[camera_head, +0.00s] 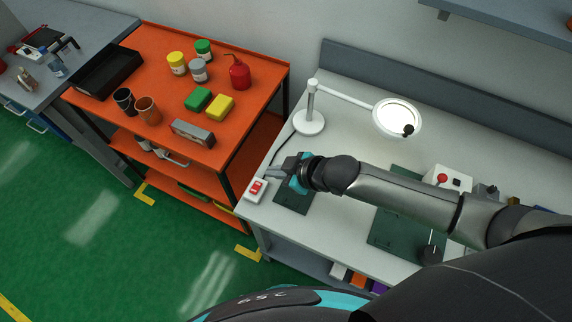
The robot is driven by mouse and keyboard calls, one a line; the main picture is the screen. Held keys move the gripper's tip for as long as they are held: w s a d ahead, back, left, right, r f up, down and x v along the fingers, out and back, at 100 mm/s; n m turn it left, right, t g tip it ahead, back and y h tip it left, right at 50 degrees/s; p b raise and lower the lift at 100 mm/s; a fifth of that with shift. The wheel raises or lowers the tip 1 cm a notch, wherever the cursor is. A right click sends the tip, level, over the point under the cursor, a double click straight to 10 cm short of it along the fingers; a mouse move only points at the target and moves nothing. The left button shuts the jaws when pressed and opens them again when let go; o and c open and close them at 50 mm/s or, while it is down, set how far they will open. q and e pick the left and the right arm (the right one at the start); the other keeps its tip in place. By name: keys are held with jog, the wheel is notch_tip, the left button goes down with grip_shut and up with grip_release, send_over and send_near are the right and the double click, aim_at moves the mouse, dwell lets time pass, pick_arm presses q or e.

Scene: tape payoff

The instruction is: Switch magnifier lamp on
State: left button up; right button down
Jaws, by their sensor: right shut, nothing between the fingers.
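The magnifier lamp (397,115) stands on the white workbench, with a white round base (309,122), an upright post and an arm to its ring head. The ring head looks bright white. A dark cord runs from the base towards a small white switch box (256,190) with a red rocker, at the bench's front left corner. My right gripper (271,173) is shut and empty. Its fingertips are just above and to the right of the switch box in the picture; I cannot tell whether they touch it. My left gripper is not in view.
An orange cart (215,124) with cans, a red oil can (239,72), cups and sponges stands left of the bench. A white box with a red button (443,178) is near my right forearm. Dark green mats (396,236) lie under the arm.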

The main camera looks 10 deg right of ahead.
jog(key=shift+w+d+v, duration=0.15)
jog(key=shift+v, duration=0.8)
jog(key=shift+w+d+v, duration=0.1)
jog(key=shift+w+v, duration=0.05)
jog(key=shift+v, duration=0.8)
jog(key=shift+s, duration=0.1)
